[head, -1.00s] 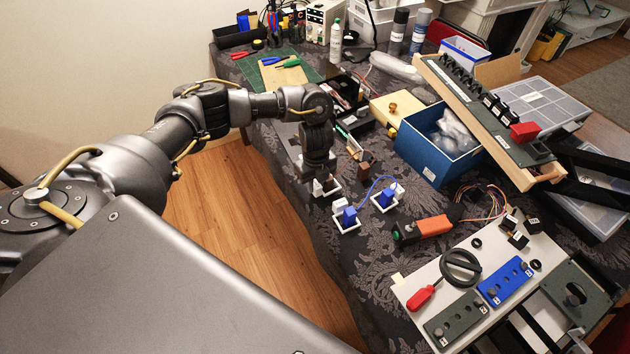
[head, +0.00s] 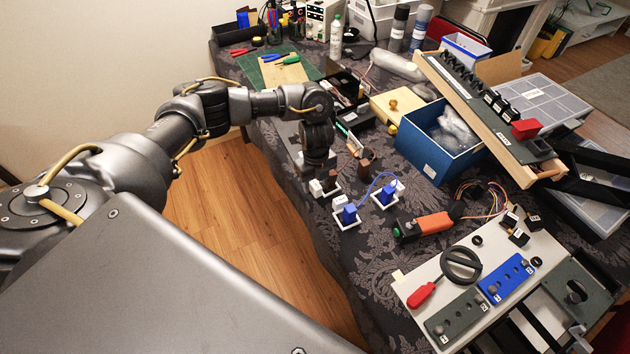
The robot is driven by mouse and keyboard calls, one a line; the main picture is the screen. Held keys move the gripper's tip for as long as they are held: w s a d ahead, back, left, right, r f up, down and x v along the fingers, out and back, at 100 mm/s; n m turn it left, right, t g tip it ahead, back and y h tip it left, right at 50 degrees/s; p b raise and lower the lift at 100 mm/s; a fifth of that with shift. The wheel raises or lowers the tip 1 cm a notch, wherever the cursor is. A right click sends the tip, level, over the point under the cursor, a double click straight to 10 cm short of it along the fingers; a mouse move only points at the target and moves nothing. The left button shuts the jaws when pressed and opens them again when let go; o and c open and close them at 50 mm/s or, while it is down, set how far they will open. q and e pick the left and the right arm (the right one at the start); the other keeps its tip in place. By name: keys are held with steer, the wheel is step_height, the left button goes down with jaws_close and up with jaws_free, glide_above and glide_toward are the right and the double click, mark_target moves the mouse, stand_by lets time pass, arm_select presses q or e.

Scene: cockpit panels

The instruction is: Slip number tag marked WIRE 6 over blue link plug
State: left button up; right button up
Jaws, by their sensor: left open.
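The blue link plug shows as two blue blocks joined by a blue wire: one block (head: 349,213) sits in a white square frame, the other (head: 386,195) in a second frame to its right. Small white pieces stand beside them, one left (head: 340,202) and one right (head: 398,187); I cannot read WIRE 6 on any of them. My left gripper (head: 323,180) points down just left of and behind the nearer blue block, open, beside a white piece (head: 316,188) and a brown piece. Its fingertips are partly hidden. My right gripper is not in view.
A blue box (head: 435,155) with clear plastic bags stands behind right. An orange-and-black tool (head: 425,227) lies right of the plugs. Open cloth lies in front of the plugs.

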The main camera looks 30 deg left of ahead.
arm_select(q)
step_height(320, 180, up, 11)
steer(key=p, duration=0.1)
steer(key=shift+f, duration=0.15)
stand_by(0.3)
